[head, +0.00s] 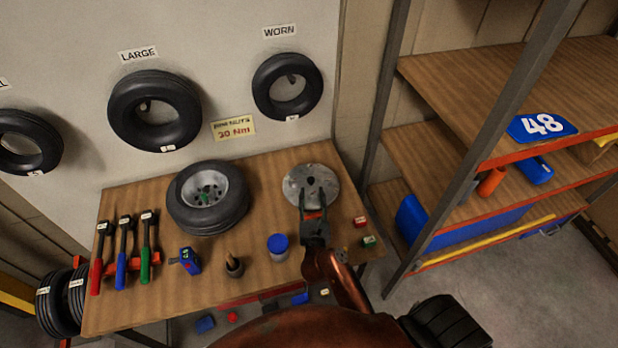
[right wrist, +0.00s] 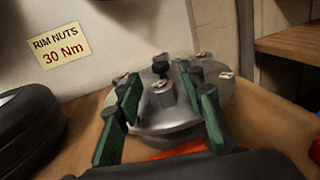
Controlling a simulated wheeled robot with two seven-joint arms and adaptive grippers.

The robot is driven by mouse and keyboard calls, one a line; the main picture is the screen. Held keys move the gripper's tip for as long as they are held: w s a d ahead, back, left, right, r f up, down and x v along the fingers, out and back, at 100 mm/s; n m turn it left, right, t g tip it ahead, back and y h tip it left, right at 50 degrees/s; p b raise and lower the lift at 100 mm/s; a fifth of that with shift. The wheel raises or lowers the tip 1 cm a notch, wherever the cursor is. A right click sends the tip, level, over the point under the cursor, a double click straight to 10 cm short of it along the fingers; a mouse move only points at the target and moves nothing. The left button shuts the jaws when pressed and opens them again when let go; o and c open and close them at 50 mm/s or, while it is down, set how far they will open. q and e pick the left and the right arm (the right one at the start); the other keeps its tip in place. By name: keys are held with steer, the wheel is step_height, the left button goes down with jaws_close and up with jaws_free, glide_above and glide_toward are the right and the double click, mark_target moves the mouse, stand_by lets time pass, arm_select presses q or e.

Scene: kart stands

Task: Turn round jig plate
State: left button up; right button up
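The round metal jig plate (head: 327,181) lies at the back right of the wooden bench. It also fills the middle of the right wrist view (right wrist: 165,122), with a dark-topped knob (right wrist: 160,70) and small labelled posts on it. My right gripper (head: 313,192) reaches over the plate from the front. In the right wrist view its green-padded fingers (right wrist: 163,82) are spread apart, with the knob and part of the plate between them. I cannot tell whether they touch the plate. My left gripper is not in view.
A wheel (head: 240,187) lies left of the plate on the bench (head: 150,308). Small red and green blocks lie right of my gripper. A metal shelf (head: 465,195) stands at the right.

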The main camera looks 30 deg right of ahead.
mark_target(311, 181)
steer(key=x, duration=0.7)
steer(key=shift+w+r, duration=0.1)
steer(key=shift+w, duration=0.1)
steer(key=shift+c, duration=0.6)
jaws_close()
